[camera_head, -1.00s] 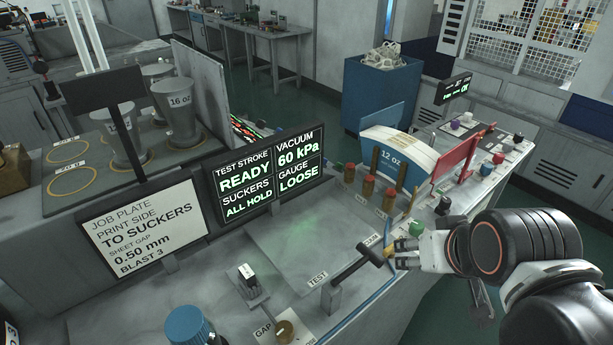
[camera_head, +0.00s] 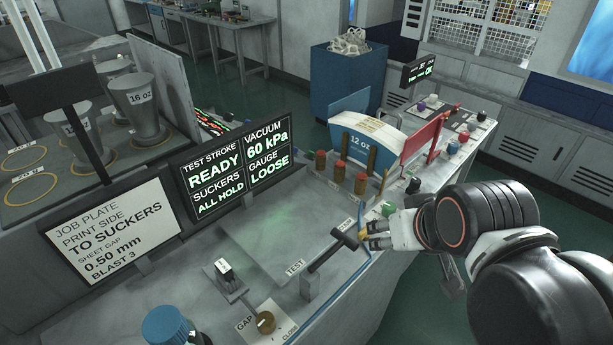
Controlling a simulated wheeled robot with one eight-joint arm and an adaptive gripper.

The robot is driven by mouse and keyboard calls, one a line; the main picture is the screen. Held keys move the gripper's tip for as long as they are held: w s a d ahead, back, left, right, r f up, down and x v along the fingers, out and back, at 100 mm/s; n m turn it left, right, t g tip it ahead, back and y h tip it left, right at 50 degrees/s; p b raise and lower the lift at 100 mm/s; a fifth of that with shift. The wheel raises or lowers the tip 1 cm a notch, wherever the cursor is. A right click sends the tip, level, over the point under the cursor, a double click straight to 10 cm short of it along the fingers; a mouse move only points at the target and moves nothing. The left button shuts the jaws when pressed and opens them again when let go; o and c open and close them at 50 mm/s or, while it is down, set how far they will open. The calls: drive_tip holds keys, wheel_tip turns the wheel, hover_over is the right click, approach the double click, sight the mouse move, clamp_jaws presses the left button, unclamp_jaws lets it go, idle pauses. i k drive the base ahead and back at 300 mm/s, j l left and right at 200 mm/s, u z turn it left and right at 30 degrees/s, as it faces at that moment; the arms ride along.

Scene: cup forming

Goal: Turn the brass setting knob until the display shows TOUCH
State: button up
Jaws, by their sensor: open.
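The brass setting knob (camera_head: 266,322) sits on a plate marked GAP and CLOSE, near the bottom of the view. The display (camera_head: 228,166) stands upright behind the bench and reads READY, ALL HOLD, 60 kPa, and GAUGE LOOSE. My gripper (camera_head: 366,234) is at the right, by the black T-shaped test handle (camera_head: 342,238), and well apart from the knob. Its fingers point left and are open. I cannot tell whether they touch the handle.
A job plate sign (camera_head: 112,232) reads sheet gap 0.50 mm. Brown-topped posts (camera_head: 340,172) and a green button (camera_head: 388,209) lie beyond my gripper. The plate before the display is clear.

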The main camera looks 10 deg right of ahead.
sight(266, 321)
drive_tip(key=k+j+u, duration=0.1)
drive_tip(key=u, duration=0.3)
drive_tip(key=j+u, duration=0.4)
drive_tip(key=k+u, duration=0.15)
drive_tip(key=u, duration=0.3)
drive_tip(key=j, duration=0.1)
